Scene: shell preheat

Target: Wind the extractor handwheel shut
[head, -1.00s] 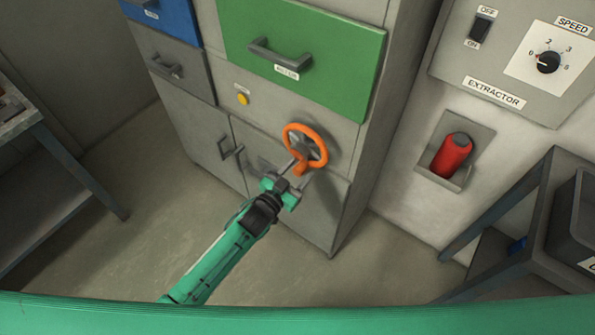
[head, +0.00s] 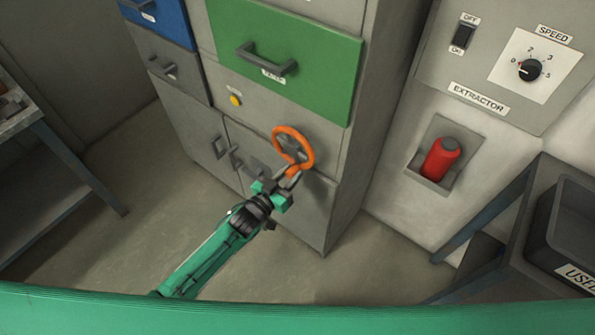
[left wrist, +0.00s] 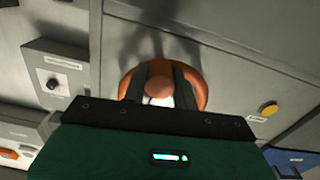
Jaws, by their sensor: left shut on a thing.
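The orange extractor handwheel (head: 310,154) stands out from the front of the grey cabinet, below the green drawer. Its orange knob is at the bottom of the rim and also shows end-on in the left wrist view (left wrist: 158,88). My left gripper (head: 287,176) reaches up to the wheel from below. Its two dark fingers (left wrist: 159,92) lie on either side of the knob and are shut on it. The fingers and gripper body hide the lower part of the wheel in the left wrist view. My right gripper is not in view.
The grey cabinet has a green drawer (head: 300,68) and a yellow button (head: 236,100) above the wheel. The extractor panel (head: 500,118), with switch and speed dial, and a red cylinder (head: 440,158) are at right. A dark bin (head: 578,225) stands on a right-hand table. The floor between is clear.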

